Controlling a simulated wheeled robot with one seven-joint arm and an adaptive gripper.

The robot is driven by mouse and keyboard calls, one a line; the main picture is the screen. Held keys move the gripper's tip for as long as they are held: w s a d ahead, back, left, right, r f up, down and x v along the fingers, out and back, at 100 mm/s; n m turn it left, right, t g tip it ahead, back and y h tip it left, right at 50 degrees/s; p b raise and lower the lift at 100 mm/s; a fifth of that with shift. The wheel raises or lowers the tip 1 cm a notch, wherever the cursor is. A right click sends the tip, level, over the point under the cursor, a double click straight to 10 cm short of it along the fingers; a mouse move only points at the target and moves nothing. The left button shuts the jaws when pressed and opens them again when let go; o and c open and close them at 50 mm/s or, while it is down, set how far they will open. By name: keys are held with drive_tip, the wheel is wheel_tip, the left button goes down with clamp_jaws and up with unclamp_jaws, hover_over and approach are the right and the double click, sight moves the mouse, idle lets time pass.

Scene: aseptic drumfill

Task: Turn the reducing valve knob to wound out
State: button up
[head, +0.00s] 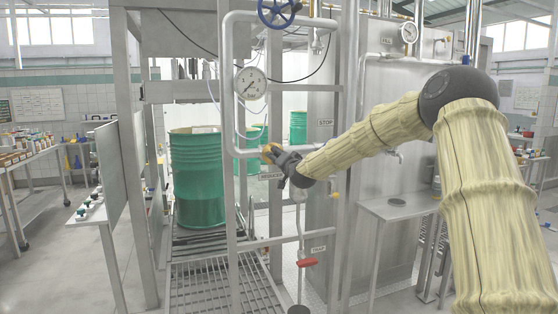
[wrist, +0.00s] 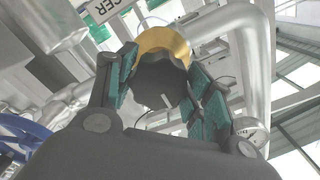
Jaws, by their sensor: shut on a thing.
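The reducing valve knob (wrist: 160,82) is dark and scalloped, with a white mark low on its face. A yellow valve body (wrist: 163,42) sits behind it. My gripper (wrist: 166,86) has its teal-padded fingers on either side of the knob and is shut on it. In the head view my gripper (head: 279,160) meets the yellow valve body (head: 268,149) on the pipe frame, and it hides the knob there. How far the knob is turned cannot be told.
A pressure gauge (head: 250,83) and a blue handwheel (head: 278,12) are above on the pipes. A red-handled valve (head: 307,262) hangs below by the TRAP label. A green drum (head: 197,177) stands behind the frame at left. Pipes surround my gripper closely.

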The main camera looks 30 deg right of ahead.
drive_tip(key=o, duration=0.9)
drive_tip(key=shift+f, duration=0.25)
drive_tip(key=shift+o, duration=0.6)
drive_tip(key=shift+r, duration=0.1)
drive_tip(key=shift+s+r, duration=0.1)
drive_tip(key=v, duration=1.1)
drive_tip(key=shift+s, duration=0.4)
drive_tip(key=shift+f, duration=0.25)
